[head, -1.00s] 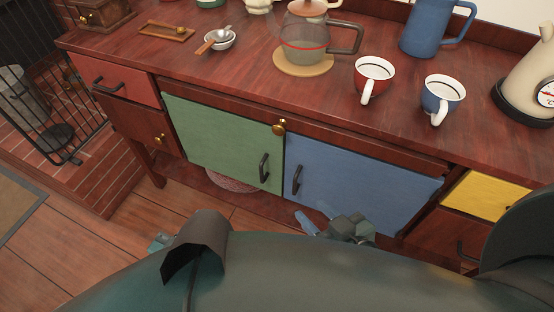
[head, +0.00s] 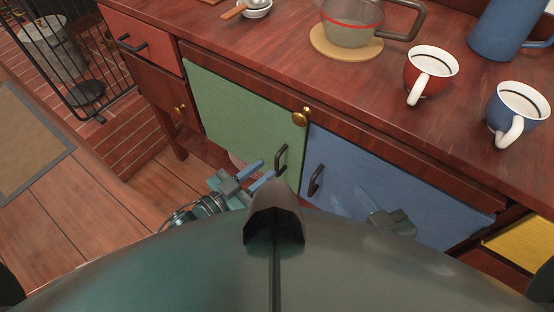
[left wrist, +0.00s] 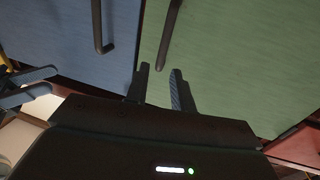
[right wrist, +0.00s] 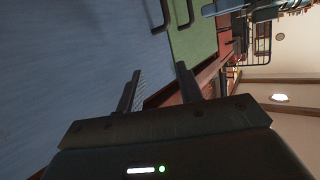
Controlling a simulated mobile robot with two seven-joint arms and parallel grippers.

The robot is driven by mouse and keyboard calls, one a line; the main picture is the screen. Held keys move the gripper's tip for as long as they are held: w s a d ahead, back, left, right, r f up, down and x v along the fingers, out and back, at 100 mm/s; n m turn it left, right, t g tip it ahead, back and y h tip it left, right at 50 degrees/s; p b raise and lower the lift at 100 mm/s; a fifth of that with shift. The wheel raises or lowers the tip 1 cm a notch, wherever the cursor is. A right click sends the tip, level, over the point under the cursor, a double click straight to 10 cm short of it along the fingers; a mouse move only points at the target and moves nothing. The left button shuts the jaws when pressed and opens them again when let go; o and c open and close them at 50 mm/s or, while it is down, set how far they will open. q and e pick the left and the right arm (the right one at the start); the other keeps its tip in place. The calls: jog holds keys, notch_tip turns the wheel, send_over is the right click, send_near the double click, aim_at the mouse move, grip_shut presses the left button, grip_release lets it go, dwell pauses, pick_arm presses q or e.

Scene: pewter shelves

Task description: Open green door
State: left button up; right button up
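The green door (head: 235,105) of the cabinet looks shut, with a dark bar handle (head: 281,160) near its right edge. My left gripper (head: 262,180) is just below and left of this handle. In the left wrist view its two fingers (left wrist: 160,70) are apart, and the end of the green door's handle (left wrist: 172,35) appears between the tips; I cannot tell if they touch. The green door (left wrist: 225,60) fills the right of that view. My right gripper (head: 388,218) is low in front of the blue door; its fingers (right wrist: 158,75) are apart and empty.
The blue door (head: 390,185) with its own dark handle (head: 316,180) adjoins the green door on the right. A brass knob (head: 301,117) sits above the seam. Red mug (head: 430,75), blue mug (head: 517,112) and a glass pot (head: 350,30) stand on the cabinet top.

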aim_at(277, 158)
pick_arm(q)
jog(key=x, duration=0.5)
jog(key=shift+w+d+b, duration=0.15)
jog(key=shift+b, duration=0.15)
jog(key=shift+c, duration=0.5)
grip_shut()
